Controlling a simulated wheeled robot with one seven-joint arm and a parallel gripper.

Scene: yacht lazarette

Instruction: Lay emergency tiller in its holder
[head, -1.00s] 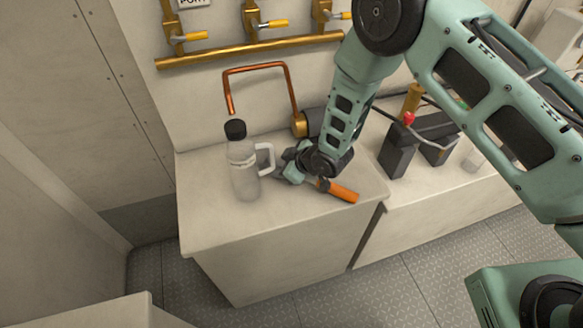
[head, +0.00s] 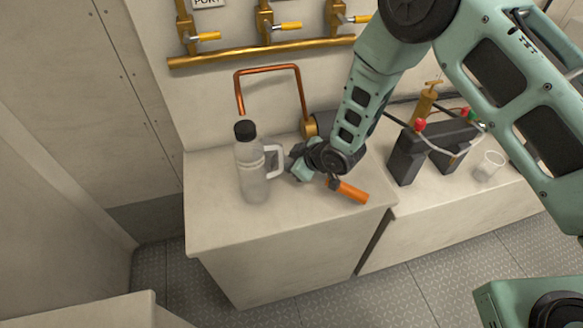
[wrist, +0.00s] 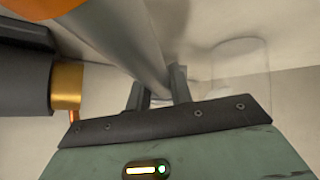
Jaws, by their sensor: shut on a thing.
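The emergency tiller shows as a grey tube with an orange grip (head: 352,192) at one end, over the right part of the pale counter top (head: 225,215). In the wrist view the grey tube (wrist: 122,38) runs between my fingers, with orange at the top left corner. My gripper (wrist: 158,92) is shut on the tube. In the head view my gripper (head: 297,168) is low over the counter, just right of the clear bottle's handle; my wrist hides much of the tiller. I cannot tell whether the tiller touches the counter. I cannot identify its holder in either view.
The clear bottle (head: 251,172) with a black cap stands close left of my gripper. A dark cylinder with a brass end (wrist: 68,86) and a copper pipe (head: 268,70) are behind. Dark blocks (head: 408,158) and a clear cup (head: 488,166) stand right. The counter's front left is free.

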